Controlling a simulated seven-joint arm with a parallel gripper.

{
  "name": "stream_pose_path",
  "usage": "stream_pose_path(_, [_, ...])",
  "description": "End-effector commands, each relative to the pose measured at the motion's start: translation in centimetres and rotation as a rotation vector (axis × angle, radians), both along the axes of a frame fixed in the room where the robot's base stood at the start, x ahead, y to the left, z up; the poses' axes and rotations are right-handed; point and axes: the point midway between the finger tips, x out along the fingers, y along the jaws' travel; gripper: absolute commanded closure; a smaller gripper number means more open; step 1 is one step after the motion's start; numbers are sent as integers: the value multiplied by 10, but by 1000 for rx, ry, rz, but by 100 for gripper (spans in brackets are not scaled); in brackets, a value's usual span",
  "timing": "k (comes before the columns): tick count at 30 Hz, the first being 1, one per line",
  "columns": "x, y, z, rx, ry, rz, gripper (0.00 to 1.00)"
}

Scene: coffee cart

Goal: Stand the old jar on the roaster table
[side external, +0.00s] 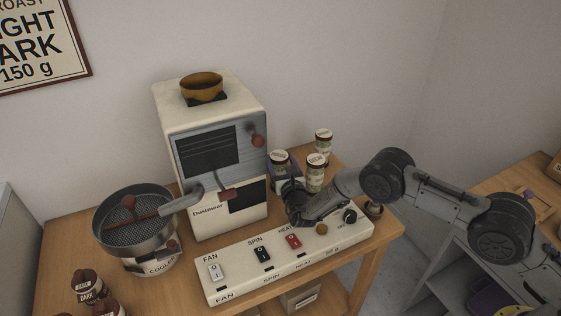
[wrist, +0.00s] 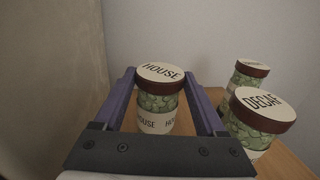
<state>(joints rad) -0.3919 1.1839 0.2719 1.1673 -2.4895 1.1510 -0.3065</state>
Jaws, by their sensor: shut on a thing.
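A glass jar of green beans with a brown-rimmed lid reading HOUSE (wrist: 160,72) stands upright between the two purple fingers of my gripper (wrist: 160,92) in the wrist view. My gripper is shut on it. In the side view my gripper (side external: 284,181) is low beside the roaster, with the held jar's lid (side external: 279,157) showing above it. The jar's lower part is hidden there, and I cannot tell whether its base touches the wood. The wooden roaster table (side external: 75,240) carries the roaster. Which jar is the old one is not marked.
A DECAF jar (wrist: 262,112) and a further jar (wrist: 248,75) stand right of the held jar. The cream roaster (side external: 215,200) is close on its left. A switch panel (side external: 280,262) lies along the front, a round cooling tray (side external: 135,215) at left, and dark-lidded jars (side external: 88,287) front left.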

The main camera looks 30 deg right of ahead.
Motion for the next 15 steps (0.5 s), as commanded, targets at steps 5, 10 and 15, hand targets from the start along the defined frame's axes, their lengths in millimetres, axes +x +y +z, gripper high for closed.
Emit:
stream_pose_path(5, [1,0,-1,0,-5,0,100])
stream_pose_path(10, [0,0,-4,-1,1,0,0])
stream_pose_path(15, [0,0,-3,-1,1,0,0])
